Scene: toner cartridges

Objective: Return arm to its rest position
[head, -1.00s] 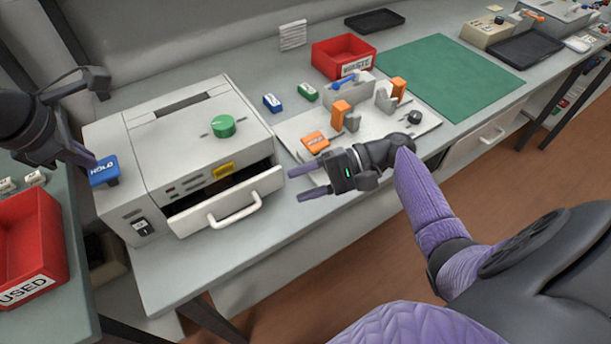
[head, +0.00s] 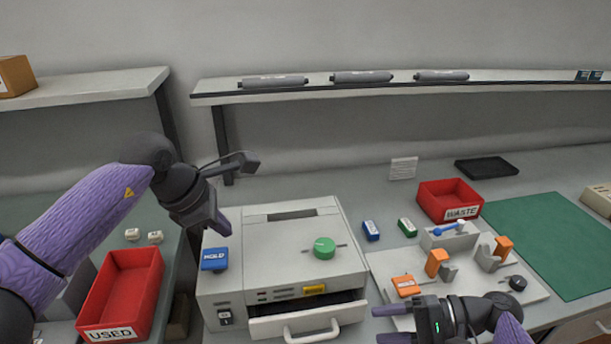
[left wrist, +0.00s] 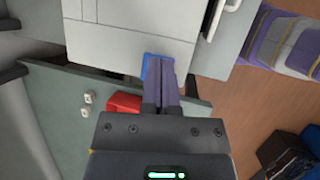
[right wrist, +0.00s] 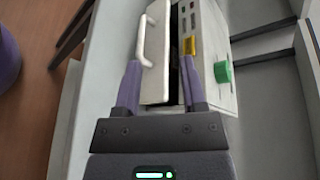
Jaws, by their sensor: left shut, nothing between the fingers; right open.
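My left gripper (head: 222,230) is shut and empty, with its fingertips just above the blue HOLD button (head: 214,259) on the white machine (head: 285,240). In the left wrist view its closed fingers (left wrist: 161,62) cover part of the blue button. I cannot tell whether they touch it. My right gripper (head: 377,325) is open and empty, to the right of the machine's partly open drawer (head: 300,321). In the right wrist view the open fingers (right wrist: 162,75) point toward the drawer and its white handle (right wrist: 145,42).
A red USED bin (head: 125,285) stands at left, a red WASTE bin (head: 450,203) at right. A white fixture board (head: 450,268) with orange parts lies beyond the right gripper. The green mat (head: 550,240) is clear. A shelf (head: 400,90) holds grey cartridges at the back.

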